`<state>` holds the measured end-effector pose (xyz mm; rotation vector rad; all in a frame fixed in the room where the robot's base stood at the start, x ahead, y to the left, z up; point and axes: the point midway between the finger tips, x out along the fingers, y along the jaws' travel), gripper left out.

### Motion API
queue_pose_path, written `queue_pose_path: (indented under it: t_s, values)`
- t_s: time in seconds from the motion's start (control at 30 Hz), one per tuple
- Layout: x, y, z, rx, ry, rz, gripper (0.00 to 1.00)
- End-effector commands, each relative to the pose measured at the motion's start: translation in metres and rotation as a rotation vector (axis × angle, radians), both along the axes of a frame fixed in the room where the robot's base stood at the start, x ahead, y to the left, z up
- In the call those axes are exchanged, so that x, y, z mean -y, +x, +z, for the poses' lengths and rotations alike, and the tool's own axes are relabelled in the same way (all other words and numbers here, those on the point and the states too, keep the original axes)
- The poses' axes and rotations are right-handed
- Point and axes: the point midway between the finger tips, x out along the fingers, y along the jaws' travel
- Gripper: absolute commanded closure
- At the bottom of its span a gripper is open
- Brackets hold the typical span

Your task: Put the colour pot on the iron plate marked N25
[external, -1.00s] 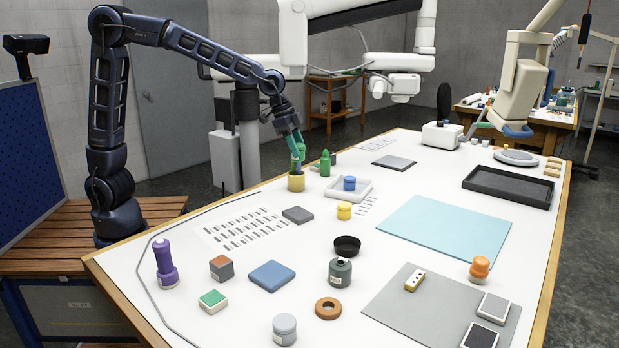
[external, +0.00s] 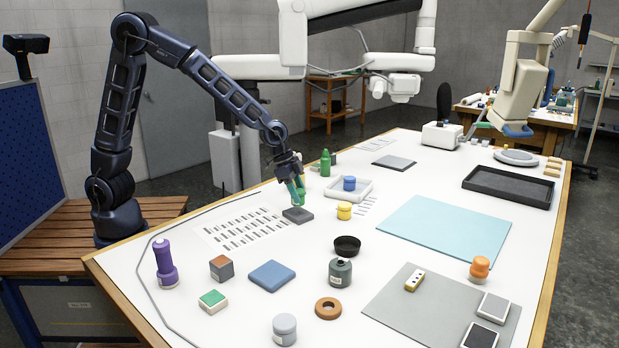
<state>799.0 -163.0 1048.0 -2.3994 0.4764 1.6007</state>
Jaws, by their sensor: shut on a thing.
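My gripper (external: 297,199), with teal fingers, points down just over a small dark grey plate (external: 299,216) on the white table. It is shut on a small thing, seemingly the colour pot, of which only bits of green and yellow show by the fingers. The fingers hide most of it, and I cannot tell whether it touches the plate. The plate lies flat right of a printed sheet; no N25 mark is readable.
A green bottle (external: 325,164), a white tray (external: 363,193) with a blue pot (external: 349,184), and a yellow pot (external: 344,211) stand right of the gripper. A black dish (external: 347,246) and blue block (external: 271,274) are nearer. The light blue mat (external: 445,232) is clear.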

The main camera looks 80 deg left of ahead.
Motion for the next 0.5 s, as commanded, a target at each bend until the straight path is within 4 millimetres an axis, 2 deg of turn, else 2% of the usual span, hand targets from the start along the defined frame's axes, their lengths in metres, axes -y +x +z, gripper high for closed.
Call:
queue_pose_path:
  t_s: [0.1, 0.2, 0.5]
  values:
    - [-0.001, 0.000, -0.019, -0.004, 0.000, 0.001, 0.81]
    - [-0.001, 0.000, -0.028, -0.002, 0.000, 0.003, 0.81]
    - [0.000, 0.000, -0.030, -0.001, 0.000, 0.001, 0.81]
